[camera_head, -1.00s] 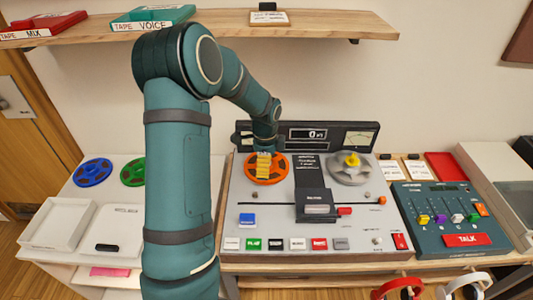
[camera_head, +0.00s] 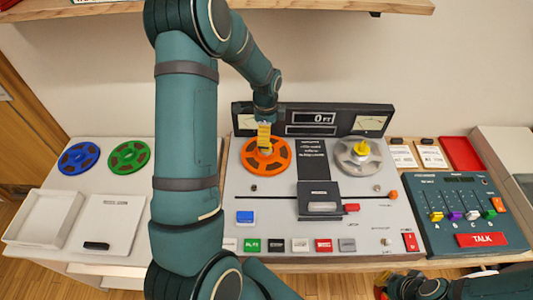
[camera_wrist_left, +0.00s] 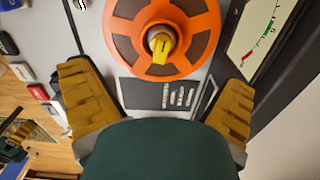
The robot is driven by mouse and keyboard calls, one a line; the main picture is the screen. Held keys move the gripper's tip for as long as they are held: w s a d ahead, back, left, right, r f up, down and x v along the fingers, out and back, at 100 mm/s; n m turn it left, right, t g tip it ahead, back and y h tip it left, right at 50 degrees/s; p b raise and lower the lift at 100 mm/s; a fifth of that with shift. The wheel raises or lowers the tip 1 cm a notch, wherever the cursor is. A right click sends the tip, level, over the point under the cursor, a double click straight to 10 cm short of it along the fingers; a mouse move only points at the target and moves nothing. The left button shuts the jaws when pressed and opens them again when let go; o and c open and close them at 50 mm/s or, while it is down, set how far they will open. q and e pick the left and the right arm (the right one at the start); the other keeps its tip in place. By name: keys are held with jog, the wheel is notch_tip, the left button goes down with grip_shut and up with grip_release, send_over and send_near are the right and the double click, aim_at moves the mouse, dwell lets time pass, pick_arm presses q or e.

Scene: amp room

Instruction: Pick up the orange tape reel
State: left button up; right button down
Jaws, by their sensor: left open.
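The orange tape reel (camera_head: 267,160) lies flat on the left spindle of the tape machine (camera_head: 240,190). In the left wrist view the reel (camera_wrist_left: 118,40) is at the top, with a yellow knob (camera_wrist_left: 161,44) at its hub. My left gripper (camera_head: 264,136) is above the reel's back part in the head view and hides some of it. In the wrist view its yellow fingers (camera_wrist_left: 158,76) are wide apart with nothing between them, and the reel is beyond the tips. My right gripper (camera_head: 405,286) is at the bottom edge, partly cut off, away from the reel.
A grey reel with a yellow knob (camera_head: 359,155) sits on the right spindle. Blue (camera_head: 78,158) and green (camera_head: 128,157) reels lie on the left counter behind a white tray (camera_head: 42,218). A mixer (camera_head: 468,215) stands to the right. A meter panel (camera_head: 300,119) rises behind the reels.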

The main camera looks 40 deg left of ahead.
aim_at(266, 150)
pick_arm(q)
notch_tip(266, 150, down, 9)
jog(key=shift+w+f+b, duration=0.15)
jog(key=shift+f+b, duration=0.05)
jog(key=shift+b, duration=0.1)
jog(key=c, duration=1.4)
jog(key=shift+r, duration=0.1)
